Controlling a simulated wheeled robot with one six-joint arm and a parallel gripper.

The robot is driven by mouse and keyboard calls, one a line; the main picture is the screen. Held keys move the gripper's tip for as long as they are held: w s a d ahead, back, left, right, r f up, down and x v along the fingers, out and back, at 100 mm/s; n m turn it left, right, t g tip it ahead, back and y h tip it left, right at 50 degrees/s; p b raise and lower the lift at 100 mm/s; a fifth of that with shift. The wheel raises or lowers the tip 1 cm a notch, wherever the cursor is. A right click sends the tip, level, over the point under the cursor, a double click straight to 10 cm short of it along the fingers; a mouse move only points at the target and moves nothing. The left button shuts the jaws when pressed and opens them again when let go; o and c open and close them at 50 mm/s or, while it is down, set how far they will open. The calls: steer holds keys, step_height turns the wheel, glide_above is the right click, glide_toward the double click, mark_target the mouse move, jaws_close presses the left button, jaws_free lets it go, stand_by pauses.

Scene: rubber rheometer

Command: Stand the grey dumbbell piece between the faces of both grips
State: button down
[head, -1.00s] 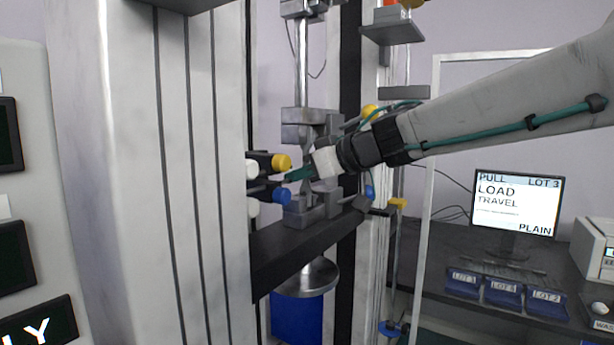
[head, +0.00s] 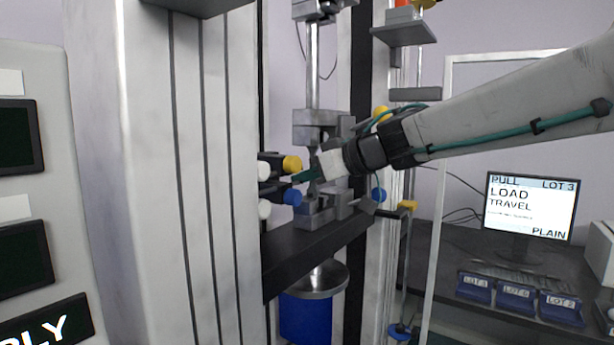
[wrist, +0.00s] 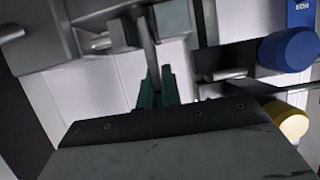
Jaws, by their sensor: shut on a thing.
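My gripper (head: 306,176) has green fingers and reaches in from the right, at the height of the gap between the upper grip (head: 317,118) and the lower grip (head: 314,213). In the wrist view the fingers (wrist: 156,88) are shut on the grey dumbbell piece (wrist: 151,52), a thin strip running away between them. The strip passes between metal grip blocks, one to its left (wrist: 98,22) and one to its right (wrist: 174,20). I cannot tell whether the piece touches the grip faces. In the head view my gripper largely hides it.
Yellow (head: 291,163) and blue (head: 292,197) knobs stick out close to my fingers, left of the grips. A wide pale column (head: 160,180) stands at the left. A dark crossbeam (head: 310,255) runs below the lower grip. A monitor (head: 530,207) and blue lot trays (head: 515,295) are at the right.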

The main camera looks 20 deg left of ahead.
steer(key=shift+f, duration=0.2)
steer(key=c, duration=1.5)
jaws_free()
steer(key=shift+a, duration=0.1)
steer(key=v, duration=0.7)
steer(key=shift+s+d+r, duration=0.15)
steer(key=shift+d, duration=0.2)
